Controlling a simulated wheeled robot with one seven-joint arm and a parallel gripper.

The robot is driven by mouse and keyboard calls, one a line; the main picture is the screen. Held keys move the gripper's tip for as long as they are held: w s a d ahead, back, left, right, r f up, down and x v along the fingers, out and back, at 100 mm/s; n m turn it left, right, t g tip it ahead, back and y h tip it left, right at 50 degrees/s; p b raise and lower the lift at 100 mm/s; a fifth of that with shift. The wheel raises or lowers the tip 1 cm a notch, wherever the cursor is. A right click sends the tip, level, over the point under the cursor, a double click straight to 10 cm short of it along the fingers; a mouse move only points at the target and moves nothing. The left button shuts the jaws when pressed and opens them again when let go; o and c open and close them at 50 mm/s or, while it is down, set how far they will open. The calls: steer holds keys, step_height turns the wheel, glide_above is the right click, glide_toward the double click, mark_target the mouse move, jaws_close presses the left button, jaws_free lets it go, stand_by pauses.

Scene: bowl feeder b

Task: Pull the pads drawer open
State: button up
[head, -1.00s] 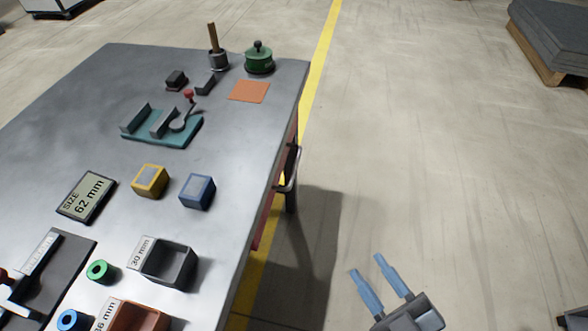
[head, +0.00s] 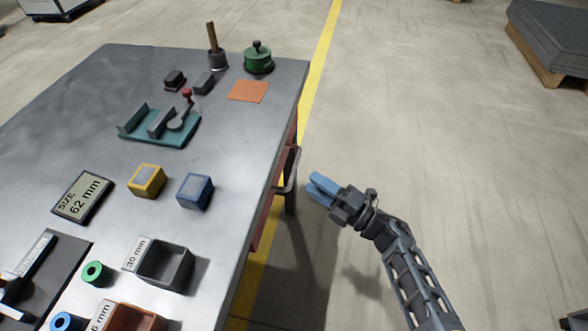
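The drawer handle (head: 291,169), a grey bar, stands out from the right side of the workbench, just below the top's edge. Red drawer fronts (head: 264,222) show as a thin strip along that side, mostly hidden by the bench top; I can read no label on them. My gripper (head: 318,188), with blue fingers, is just to the right of the handle in the picture and points left toward it. A small gap shows between the fingertips and the handle. The fingers overlap in this view, so their spacing is unclear.
The workbench top (head: 225,140) carries a green lidded pot (head: 258,58), a teal fixture (head: 155,135), yellow (head: 147,180) and blue (head: 195,190) blocks, and open bins (head: 165,264). The floor right of the bench is clear up to a pallet stack (head: 550,40).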

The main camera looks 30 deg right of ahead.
mark_target(294, 169)
steer(key=x, duration=0.7)
steer(key=shift+w+a, duration=0.1)
steer(key=shift+c, duration=0.5)
jaws_close()
